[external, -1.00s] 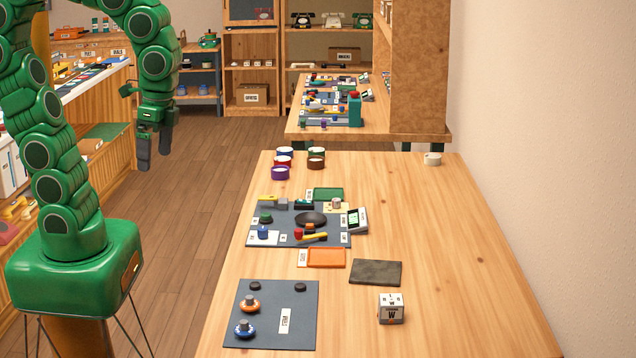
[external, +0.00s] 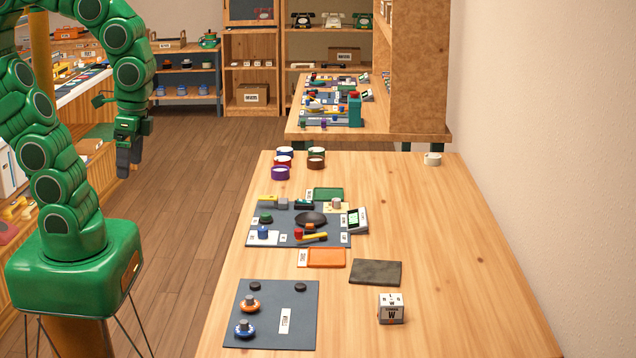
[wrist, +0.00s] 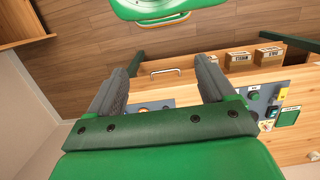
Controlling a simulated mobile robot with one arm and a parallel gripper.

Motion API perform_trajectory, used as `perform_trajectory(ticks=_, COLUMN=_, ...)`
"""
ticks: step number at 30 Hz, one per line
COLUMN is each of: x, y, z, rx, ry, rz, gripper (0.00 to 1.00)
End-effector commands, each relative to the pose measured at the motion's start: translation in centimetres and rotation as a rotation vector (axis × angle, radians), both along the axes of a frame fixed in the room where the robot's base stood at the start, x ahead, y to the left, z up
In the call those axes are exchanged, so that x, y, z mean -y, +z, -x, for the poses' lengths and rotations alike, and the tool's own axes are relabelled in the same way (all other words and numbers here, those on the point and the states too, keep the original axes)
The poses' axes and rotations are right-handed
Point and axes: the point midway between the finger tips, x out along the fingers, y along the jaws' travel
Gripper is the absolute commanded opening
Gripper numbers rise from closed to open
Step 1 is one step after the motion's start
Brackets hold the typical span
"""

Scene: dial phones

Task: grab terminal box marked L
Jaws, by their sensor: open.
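I cannot make out a box clearly marked only L. My gripper (external: 129,165) hangs over the floor left of the table, far from the white box. In the wrist view my gripper (wrist: 160,88) has its two grey fingers wide apart with nothing held between them.
The wooden table (external: 450,250) has clear room on its right. A grey mat (external: 275,330) holds knobs, another mat holds small parts, and an orange tray (external: 326,258) and dark pad (external: 375,272) lie between. Several cups stand behind. The wrist view shows labelled boxes (wrist: 239,61).

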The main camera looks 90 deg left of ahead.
Motion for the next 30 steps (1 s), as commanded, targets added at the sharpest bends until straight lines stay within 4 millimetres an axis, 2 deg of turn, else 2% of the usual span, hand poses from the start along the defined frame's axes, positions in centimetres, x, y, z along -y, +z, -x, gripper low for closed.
perform_trajectory(ticks=2, x=0.2, y=-0.3, z=-0.8, rx=0.011, ry=-0.004, rz=0.005, gripper=0.83)
perform_trajectory(ticks=5, x=0.8, y=-1.0, z=-3.2, rx=0.053, ry=-0.011, rz=0.015, gripper=0.83)
perform_trajectory(ticks=18, x=5.0, y=-5.5, z=-17.4, rx=0.319, ry=-0.028, rz=0.077, gripper=0.83)
perform_trajectory(ticks=30, x=8.6, y=-9.9, z=-28.8, rx=0.566, ry=-0.015, rz=0.104, gripper=0.83)
